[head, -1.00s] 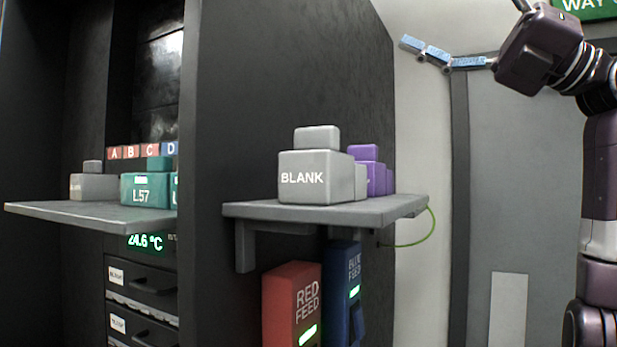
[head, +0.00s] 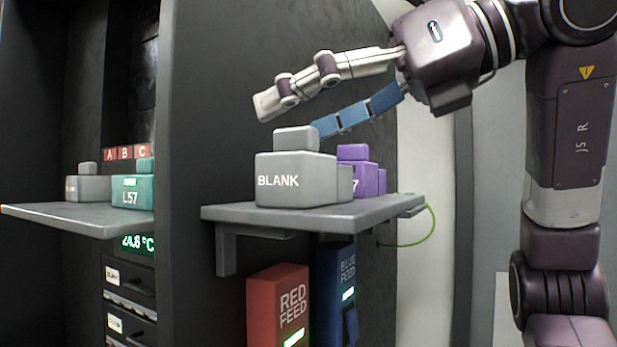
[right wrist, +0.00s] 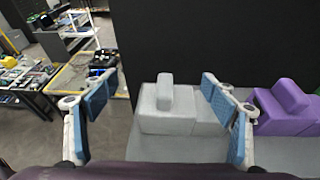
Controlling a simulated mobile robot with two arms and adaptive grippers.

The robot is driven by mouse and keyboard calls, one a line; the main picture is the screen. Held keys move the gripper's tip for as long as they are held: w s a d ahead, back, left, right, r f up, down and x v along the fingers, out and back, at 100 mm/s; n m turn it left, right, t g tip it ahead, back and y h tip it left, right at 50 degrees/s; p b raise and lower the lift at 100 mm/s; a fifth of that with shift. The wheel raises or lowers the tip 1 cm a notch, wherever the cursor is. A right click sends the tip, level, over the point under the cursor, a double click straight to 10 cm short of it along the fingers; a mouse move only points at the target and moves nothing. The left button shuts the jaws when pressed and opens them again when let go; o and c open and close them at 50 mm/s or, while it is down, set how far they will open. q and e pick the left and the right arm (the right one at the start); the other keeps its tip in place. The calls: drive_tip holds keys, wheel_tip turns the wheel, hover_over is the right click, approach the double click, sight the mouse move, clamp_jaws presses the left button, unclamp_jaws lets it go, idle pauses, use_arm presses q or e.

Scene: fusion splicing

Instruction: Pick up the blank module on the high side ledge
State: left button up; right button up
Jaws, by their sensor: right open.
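The grey blank module (head: 296,180), lettered BLANK with a smaller block on top, stands upright on the grey side ledge (head: 330,215). My right gripper (head: 291,116) is open and empty, just above and behind the module's top block in the head view, its fingers pointing left. In the right wrist view, the grey module (right wrist: 163,112) shows between the two blue-padded fingers (right wrist: 153,95), nearer the right one. I cannot tell whether a finger touches it. Part of a grey body behind the module is hidden. My left gripper is not in view.
A purple module (head: 366,178) stands close to the right on the same ledge. Red (head: 278,310) and blue (head: 336,290) feed boxes sit below. A lower left shelf (head: 75,220) holds grey and teal (head: 131,190) modules. A green cable (head: 433,222) hangs at the ledge's right end.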

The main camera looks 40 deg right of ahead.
sight(235, 173)
drive_tip(key=shift+w+d+f+g+h, duration=0.15)
drive_tip(key=shift+w+f+h, duration=0.15)
drive_tip(key=shift+f, duration=0.25)
drive_tip(key=shift+w+d+f+g+h, duration=0.15)
drive_tip(key=shift+f+h, duration=0.15)
drive_tip(key=shift+f, duration=0.2)
drive_tip(key=p+x, duration=0.1)
drive_tip(key=x, duration=0.1)
drive_tip(key=p+x, duration=0.1)
drive_tip(key=x, duration=0.1)
drive_tip(key=p+x, duration=0.1)
drive_tip(key=x, duration=0.2)
drive_tip(key=shift+w+r, duration=0.25)
drive_tip(key=shift+w+f, duration=0.1)
drive_tip(key=shift+w, duration=0.05)
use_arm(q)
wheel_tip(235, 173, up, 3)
use_arm(e)
drive_tip(key=shift+a, duration=0.1)
drive_tip(key=c, duration=0.7)
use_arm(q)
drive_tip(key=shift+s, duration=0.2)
use_arm(e)
drive_tip(key=c, duration=0.8)
drive_tip(key=shift+c, duration=1.4)
